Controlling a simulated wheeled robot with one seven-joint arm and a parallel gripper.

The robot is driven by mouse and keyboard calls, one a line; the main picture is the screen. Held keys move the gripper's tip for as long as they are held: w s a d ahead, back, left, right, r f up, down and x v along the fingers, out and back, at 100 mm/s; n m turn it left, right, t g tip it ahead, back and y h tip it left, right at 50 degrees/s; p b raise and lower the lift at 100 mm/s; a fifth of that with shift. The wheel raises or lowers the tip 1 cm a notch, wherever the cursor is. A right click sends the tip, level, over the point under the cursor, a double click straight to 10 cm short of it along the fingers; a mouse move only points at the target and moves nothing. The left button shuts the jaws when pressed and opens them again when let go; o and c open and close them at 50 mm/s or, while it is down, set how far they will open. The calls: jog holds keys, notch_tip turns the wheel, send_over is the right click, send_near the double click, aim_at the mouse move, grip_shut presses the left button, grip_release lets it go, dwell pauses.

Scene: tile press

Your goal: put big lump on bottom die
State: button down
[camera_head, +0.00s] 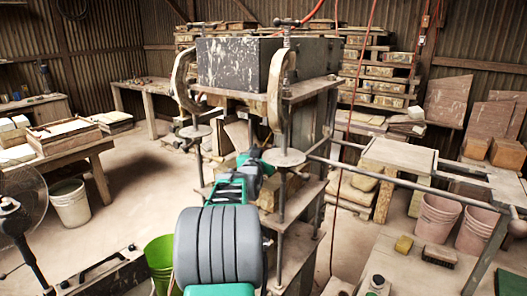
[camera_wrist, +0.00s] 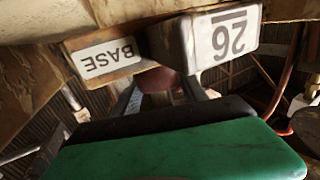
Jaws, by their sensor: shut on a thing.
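My gripper (camera_head: 262,160) reaches into the press (camera_head: 243,64), between its upper block and the lower shelf. In the wrist view my gripper (camera_wrist: 160,98) is shut on a reddish-brown lump (camera_wrist: 158,82), which shows partly between the dark fingers. A block marked BASE (camera_wrist: 105,58), apparently the bottom die, sits close to the lump in that picture; its label appears upside down. Whether the lump touches it I cannot tell. In the head view my own arm and wrist hide the lump and most of the die.
A block with a white 26 plate (camera_wrist: 228,38) is close beside the fingers. Press rods (camera_head: 283,200) stand near the wrist. A slatted side table (camera_head: 398,156) is at right, a green bucket (camera_head: 160,256) at lower left. Pink buckets (camera_head: 438,216) stand on the right.

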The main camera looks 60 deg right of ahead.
jog(key=shift+f+b, duration=0.25)
jog(key=shift+b, duration=0.05)
jog(key=c, duration=1)
grip_release()
jog(key=o, duration=0.5)
jog(key=shift+f, duration=0.1)
